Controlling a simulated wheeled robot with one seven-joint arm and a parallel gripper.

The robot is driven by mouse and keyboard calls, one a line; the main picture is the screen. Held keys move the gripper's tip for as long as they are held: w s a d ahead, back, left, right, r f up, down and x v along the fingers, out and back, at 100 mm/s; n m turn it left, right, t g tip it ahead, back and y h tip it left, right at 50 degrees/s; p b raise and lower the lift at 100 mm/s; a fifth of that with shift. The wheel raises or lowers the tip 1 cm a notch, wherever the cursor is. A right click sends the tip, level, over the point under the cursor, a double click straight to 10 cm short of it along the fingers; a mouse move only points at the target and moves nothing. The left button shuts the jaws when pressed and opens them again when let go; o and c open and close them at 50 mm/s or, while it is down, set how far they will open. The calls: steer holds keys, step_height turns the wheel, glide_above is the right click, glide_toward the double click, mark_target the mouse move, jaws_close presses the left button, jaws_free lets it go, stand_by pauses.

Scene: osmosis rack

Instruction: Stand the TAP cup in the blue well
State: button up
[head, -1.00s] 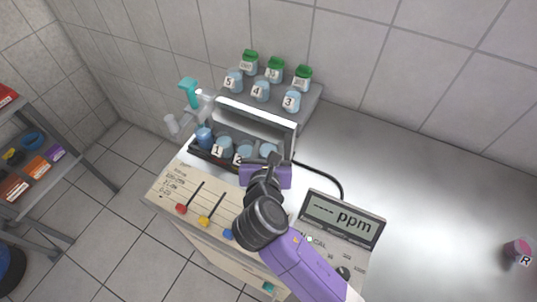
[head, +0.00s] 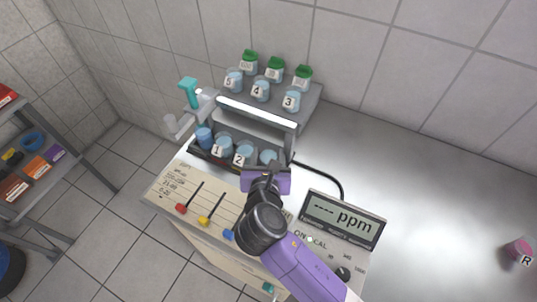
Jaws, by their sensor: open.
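No label reading TAP is legible on any cup. A row of cups stands in a dark tray (head: 228,168) on the front of the rack. It holds a deeper blue cup or well (head: 204,137) at the left end, a cup marked 1 (head: 222,148), a cup marked 2 (head: 243,153) and a pale blue cup (head: 268,157) with no readable label at the right end. My gripper (head: 271,166) is open, just in front of that right-end cup and partly over it. I cannot tell whether they touch. I cannot make out a separate blue well.
Cups marked 5, 4 and 3 (head: 291,101) and green-capped bottles (head: 274,69) stand on the upper shelf. A teal-handled tap (head: 188,90) is at the left. A ppm meter (head: 342,219) sits right of my arm. A pink R cup (head: 518,250) stands far right; the counter between is clear.

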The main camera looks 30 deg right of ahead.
steer(key=v, duration=1.2)
